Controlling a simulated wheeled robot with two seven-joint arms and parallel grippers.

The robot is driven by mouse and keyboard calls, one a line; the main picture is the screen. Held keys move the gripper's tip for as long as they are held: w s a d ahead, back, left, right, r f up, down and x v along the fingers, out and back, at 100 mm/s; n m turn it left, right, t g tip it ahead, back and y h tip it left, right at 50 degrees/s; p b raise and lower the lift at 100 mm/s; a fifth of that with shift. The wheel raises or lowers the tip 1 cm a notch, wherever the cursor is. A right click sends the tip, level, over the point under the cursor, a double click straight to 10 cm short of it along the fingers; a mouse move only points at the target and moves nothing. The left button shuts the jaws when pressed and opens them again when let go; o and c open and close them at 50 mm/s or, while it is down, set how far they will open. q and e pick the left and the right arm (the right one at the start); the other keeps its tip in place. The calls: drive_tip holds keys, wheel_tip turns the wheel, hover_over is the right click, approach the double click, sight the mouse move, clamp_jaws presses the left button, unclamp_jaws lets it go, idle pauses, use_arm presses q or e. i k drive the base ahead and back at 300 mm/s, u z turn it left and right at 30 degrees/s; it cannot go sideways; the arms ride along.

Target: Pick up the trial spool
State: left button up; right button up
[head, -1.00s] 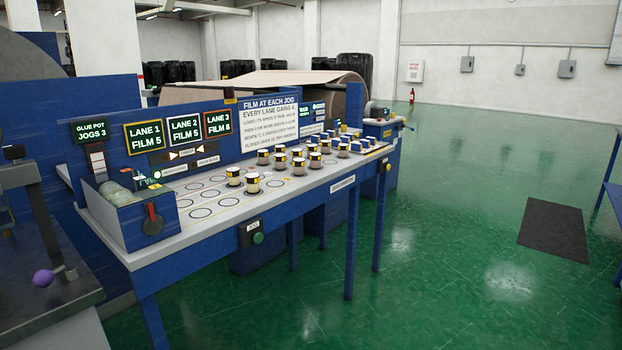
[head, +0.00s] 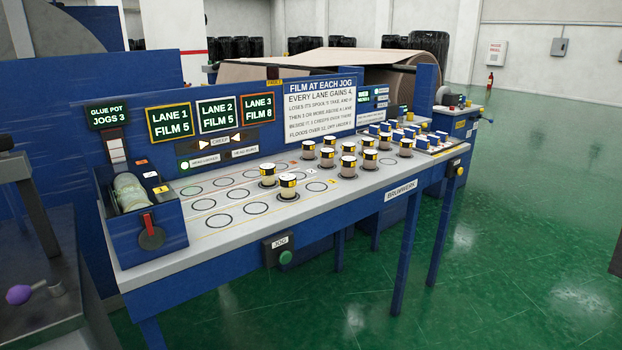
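Printed rings (head: 217,220) on the bench's left part are empty. Neither of my grippers shows in the head view.
A blue box (head: 150,236) with a pale roll and a red-handled lever sits at the bench's left end. Lane screens (head: 169,120) and a text sign (head: 320,107) stand behind. A green jog button (head: 286,257) is on the front edge. Green floor is clear at right.

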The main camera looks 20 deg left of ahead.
sight(286, 181)
drive_tip(key=u, duration=0.5)
drive_tip(key=i, duration=0.8)
drive_tip(key=u, duration=0.75)
